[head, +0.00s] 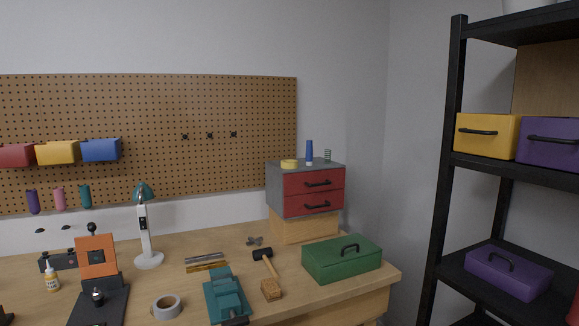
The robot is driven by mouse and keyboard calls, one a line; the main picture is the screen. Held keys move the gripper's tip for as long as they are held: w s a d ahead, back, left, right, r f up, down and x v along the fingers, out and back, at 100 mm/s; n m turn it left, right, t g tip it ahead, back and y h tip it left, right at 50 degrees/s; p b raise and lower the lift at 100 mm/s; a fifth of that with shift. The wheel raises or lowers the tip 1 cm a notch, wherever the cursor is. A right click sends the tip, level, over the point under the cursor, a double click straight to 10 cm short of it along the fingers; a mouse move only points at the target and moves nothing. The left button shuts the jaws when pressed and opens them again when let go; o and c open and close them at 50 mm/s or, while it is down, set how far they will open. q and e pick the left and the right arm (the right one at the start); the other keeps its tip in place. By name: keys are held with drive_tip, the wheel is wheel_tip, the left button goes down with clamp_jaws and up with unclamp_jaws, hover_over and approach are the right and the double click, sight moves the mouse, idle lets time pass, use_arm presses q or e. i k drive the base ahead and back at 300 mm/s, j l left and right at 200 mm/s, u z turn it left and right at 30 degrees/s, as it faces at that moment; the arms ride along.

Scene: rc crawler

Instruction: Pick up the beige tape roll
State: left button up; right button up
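A tape roll (168,313) in a pale grey-beige tone lies flat on the wooden workbench (325,298), near the bottom of the head view. Its centre hole faces up. It sits between a dark-based orange tool on its left and a teal vise on its right, apart from both. A second, yellow roll (289,164) lies on top of the small drawer cabinet. Neither of my grippers shows in the head view.
The teal vise (226,296), orange tool (97,258), white lamp (148,258), glue bottle (51,278), mallet (264,258) and green toolbox (341,261) stand around the bench. The drawer cabinet (276,190) is at the back right. A black shelf (446,170) stands right.

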sight(285, 164)
drive_tip(key=i+l, duration=0.1)
drive_tip(key=i, duration=0.7)
drive_tip(key=i+u, duration=0.1)
drive_tip(key=u, duration=1.25)
